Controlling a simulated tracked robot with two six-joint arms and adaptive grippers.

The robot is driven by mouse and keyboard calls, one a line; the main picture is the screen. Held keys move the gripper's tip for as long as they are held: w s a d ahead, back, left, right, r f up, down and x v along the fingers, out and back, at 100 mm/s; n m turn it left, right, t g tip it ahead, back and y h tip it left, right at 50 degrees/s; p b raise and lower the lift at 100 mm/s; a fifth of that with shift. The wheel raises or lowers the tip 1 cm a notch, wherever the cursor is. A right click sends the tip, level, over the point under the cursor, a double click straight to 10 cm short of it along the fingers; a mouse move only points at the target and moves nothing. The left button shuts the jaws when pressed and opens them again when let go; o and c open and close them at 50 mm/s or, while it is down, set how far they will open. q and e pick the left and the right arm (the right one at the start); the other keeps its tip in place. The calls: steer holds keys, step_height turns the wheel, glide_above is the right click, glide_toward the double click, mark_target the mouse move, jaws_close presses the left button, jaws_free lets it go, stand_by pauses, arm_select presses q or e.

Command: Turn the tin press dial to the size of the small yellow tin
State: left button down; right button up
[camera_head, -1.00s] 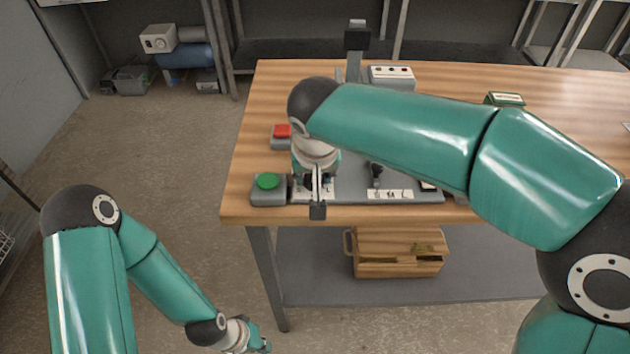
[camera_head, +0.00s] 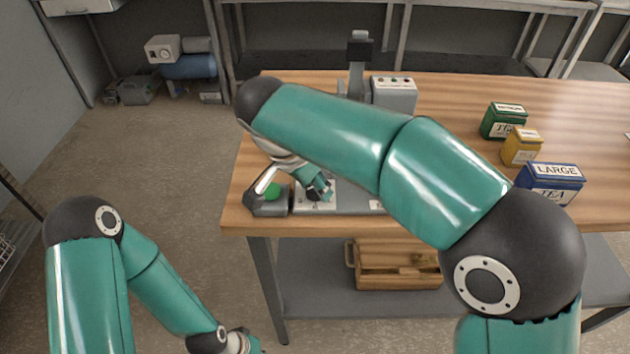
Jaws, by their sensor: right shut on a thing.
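The small yellow tin (camera_head: 522,149) stands on the right of the table, between a green tin (camera_head: 503,122) and a blue tin (camera_head: 551,184) marked LARGE. The tin press has a grey base (camera_head: 352,203) at the front left of the table and an upright post (camera_head: 357,75); my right arm covers much of it. My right gripper (camera_head: 319,189) points down at the pale plate (camera_head: 313,204) on the press base, shut on the dial, which it mostly hides. I cannot read the dial's setting. My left gripper (camera_head: 246,344) hangs low at the bottom edge, partly cut off.
A green button (camera_head: 271,191) sits left of the dial, close to my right gripper. A grey control box (camera_head: 394,95) stands behind the press. A wooden crate (camera_head: 398,277) rests on the shelf below. The table's back right is clear.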

steer(key=shift+w+m, duration=0.1)
steer(key=shift+m, duration=0.3)
steer(key=o, duration=1.1)
steer(key=shift+o, duration=0.2)
steer(key=shift+v, duration=3.7)
steer(key=shift+a, duration=0.1)
